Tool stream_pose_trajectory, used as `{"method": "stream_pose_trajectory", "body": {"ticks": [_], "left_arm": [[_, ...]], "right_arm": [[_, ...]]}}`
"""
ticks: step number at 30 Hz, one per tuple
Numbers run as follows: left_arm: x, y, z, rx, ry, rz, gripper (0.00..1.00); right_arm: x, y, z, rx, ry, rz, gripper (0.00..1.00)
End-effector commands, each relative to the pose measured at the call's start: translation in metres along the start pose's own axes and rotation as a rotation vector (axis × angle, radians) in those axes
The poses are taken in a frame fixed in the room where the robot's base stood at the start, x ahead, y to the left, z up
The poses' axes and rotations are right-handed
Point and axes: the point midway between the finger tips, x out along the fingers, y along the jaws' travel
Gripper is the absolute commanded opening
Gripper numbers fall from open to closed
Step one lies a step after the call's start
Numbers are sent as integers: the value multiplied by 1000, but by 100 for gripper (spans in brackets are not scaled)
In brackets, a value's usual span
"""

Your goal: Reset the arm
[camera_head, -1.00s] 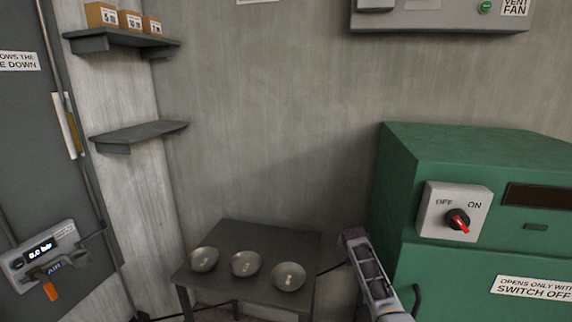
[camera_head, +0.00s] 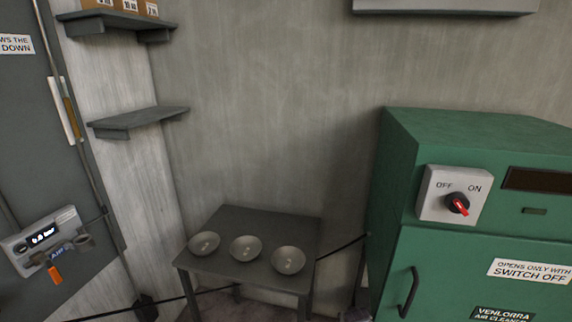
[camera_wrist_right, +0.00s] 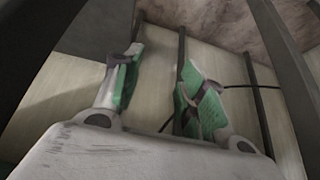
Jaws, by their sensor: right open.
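My right gripper (camera_wrist_right: 155,88) shows in the right wrist view, with its two green-padded fingers apart and nothing between them. In that view it faces a pale wall, thin dark legs or bars and a brownish floor patch. In the head view my right arm is almost wholly out of the picture; a small dark shape at the bottom edge may be part of it. My left gripper is in neither view.
A dark table (camera_head: 265,222) carries three metal bowls (camera_head: 204,244), (camera_head: 245,248), (camera_head: 288,260) in a row. A green cabinet (camera_head: 395,210) with a red-handled switch (camera_head: 457,204) stands at right. Shelves (camera_head: 140,117) and a grey door (camera_head: 30,130) are at left.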

Motion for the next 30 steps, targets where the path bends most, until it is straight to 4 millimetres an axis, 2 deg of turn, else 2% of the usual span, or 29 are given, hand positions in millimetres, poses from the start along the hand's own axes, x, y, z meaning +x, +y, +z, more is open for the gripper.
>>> {"method": "stream_pose_trajectory", "body": {"ticks": [1, 11, 15, 23, 30], "left_arm": [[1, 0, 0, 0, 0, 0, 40], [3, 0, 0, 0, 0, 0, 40], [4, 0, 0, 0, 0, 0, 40], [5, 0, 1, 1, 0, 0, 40], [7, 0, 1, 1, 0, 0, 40]], "right_arm": [[6, 4, 21, -12, -17, 1, 41], [26, 24, 133, -91, -94, -5, 41], [31, 35, 184, -125, -130, -8, 41], [31, 56, 289, -193, -201, -20, 41], [19, 79, 391, -258, -271, -34, 41]]}}
